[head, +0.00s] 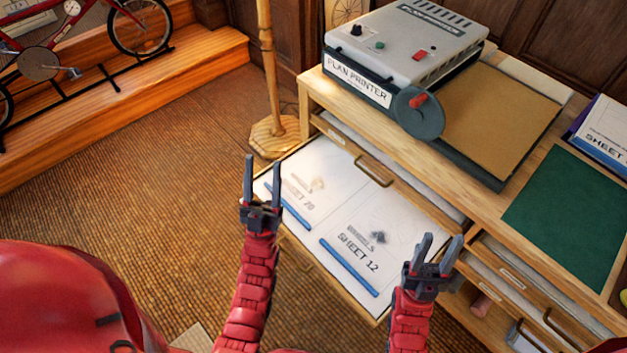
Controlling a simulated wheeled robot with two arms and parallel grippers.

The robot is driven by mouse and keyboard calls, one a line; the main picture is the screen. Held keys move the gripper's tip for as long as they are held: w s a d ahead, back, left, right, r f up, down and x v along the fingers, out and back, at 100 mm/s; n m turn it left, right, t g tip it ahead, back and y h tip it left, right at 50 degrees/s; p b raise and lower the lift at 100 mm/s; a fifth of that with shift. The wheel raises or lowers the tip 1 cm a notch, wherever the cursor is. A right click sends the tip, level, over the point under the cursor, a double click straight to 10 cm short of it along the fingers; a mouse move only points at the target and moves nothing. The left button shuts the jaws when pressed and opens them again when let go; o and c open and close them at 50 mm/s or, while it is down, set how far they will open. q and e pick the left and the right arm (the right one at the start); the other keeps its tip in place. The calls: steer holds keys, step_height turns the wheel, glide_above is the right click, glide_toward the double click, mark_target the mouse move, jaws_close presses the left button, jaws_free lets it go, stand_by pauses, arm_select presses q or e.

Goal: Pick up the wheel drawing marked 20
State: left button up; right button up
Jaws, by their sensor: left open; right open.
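The drawing marked SHEET 20 (322,172) lies flat in the left part of the pulled-out drawer (376,313). It is a pale sheet with a faint orange-brown figure and a blue strip along its near edge; I cannot make out a wheel clearly. My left gripper (263,172) is open and empty, in front of that sheet's left near corner and hiding part of it. SHEET 12 (400,225) lies beside it to the right, with a dark figure and a blue strip. My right gripper (440,244) is open and empty near the drawer's right side.
A grey plan printer (410,40) with a crank stands on the wooden cabinet (540,165). A green mat (570,210) and another sheet (608,128) lie at the right. A wooden post (268,70) stands behind the drawer.

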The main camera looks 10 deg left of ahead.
arm_select(q)
steer(key=w+a+f+n+g+y+b, duration=0.15)
steer(key=w+f+g, duration=0.35)
steer(key=w, duration=0.5)
steer(key=w+f+n+g+y+b, duration=0.1)
steer(key=w+f+n+g, duration=0.25)
steer(key=w+f, duration=0.5)
steer(key=w+a+f+n+g+y+b, duration=0.1)
steer(key=w+f+g, duration=0.4)
steer(key=w, duration=0.7)
steer(key=n+g+b, duration=0.5)
steer(key=g+b, duration=0.4)
steer(key=g, duration=0.8)
glide_above(286, 204)
step_height(286, 204, down, 14)
steer(key=shift+h, duration=0.45)
step_height(286, 204, down, 6)
steer(key=shift+w+a+f+b, duration=0.1)
steer(key=shift+a+f+b, duration=0.1)
steer(key=shift+b, duration=0.1)
steer(key=shift+d+f+b, duration=0.15)
steer(key=shift+f, duration=1.35)
steer(key=shift+d+f+b, duration=0.1)
steer(key=shift+f+b, duration=0.05)
steer(key=shift+f, duration=1.35)
jaws_close()
